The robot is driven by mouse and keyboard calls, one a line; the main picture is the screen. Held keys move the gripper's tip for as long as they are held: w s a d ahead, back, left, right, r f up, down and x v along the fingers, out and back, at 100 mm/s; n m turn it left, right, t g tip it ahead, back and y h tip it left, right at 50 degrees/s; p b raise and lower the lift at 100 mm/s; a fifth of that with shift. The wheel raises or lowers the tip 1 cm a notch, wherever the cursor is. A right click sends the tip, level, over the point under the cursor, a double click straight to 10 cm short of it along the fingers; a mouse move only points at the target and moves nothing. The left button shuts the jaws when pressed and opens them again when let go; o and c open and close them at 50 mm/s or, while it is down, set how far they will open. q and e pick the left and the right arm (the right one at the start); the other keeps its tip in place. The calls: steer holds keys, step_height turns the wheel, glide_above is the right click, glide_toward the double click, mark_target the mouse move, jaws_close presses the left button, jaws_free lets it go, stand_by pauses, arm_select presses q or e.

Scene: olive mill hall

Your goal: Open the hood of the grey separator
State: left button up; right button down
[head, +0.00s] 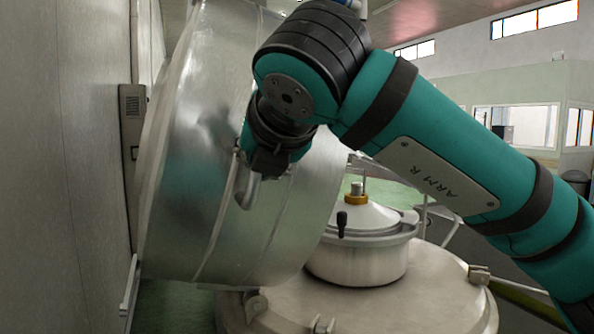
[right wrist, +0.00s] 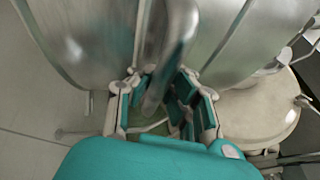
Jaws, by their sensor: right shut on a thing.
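The hood (head: 200,130) of the grey separator is a large shiny metal drum. It stands swung up and tilted on its side at the left of the separator body (head: 430,295), with the bowl uncovered. My right gripper (head: 268,165) is at the hood's outer wall, shut on its bent metal handle (head: 248,190). In the right wrist view the gripper's fingers (right wrist: 160,95) are on both sides of the handle bar (right wrist: 168,50). The hood wall (right wrist: 90,35) fills the upper part there. My left gripper is in neither view.
The pale bowl (head: 355,255) with a brass nut (head: 356,198) and a black knob stands on the separator. A plain wall (head: 60,160) with a grey box (head: 131,115) is close behind the hood at the left. Rails and an olive-coloured bar lie at the right.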

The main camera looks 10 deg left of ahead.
mark_target(234, 175)
steer(key=shift+s+a+f, duration=0.15)
steer(key=shift+s+a, duration=0.3)
steer(key=shift+a, duration=0.15)
steer(key=shift+s+a+f, duration=0.1)
steer(key=shift+s+a, duration=0.3)
steer(key=shift+a, duration=0.2)
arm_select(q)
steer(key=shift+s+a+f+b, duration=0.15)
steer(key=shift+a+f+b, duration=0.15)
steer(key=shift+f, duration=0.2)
arm_select(e)
steer(key=shift+s+a+n+t, duration=0.15)
steer(key=shift+a+n+t, duration=0.05)
steer(key=shift+n+t, duration=0.1)
steer(key=c, duration=1.7)
jaws_free()
steer(key=o, duration=0.5)
steer(key=shift+d, duration=0.25)
steer(key=shift+c, duration=0.2)
steer(key=shift+s+a, duration=0.1)
steer(key=shift+a, duration=0.1)
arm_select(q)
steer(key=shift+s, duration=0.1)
arm_select(e)
steer(key=v, duration=1.1)
steer(key=shift+s+r, duration=0.25)
steer(key=shift+s, duration=0.1)
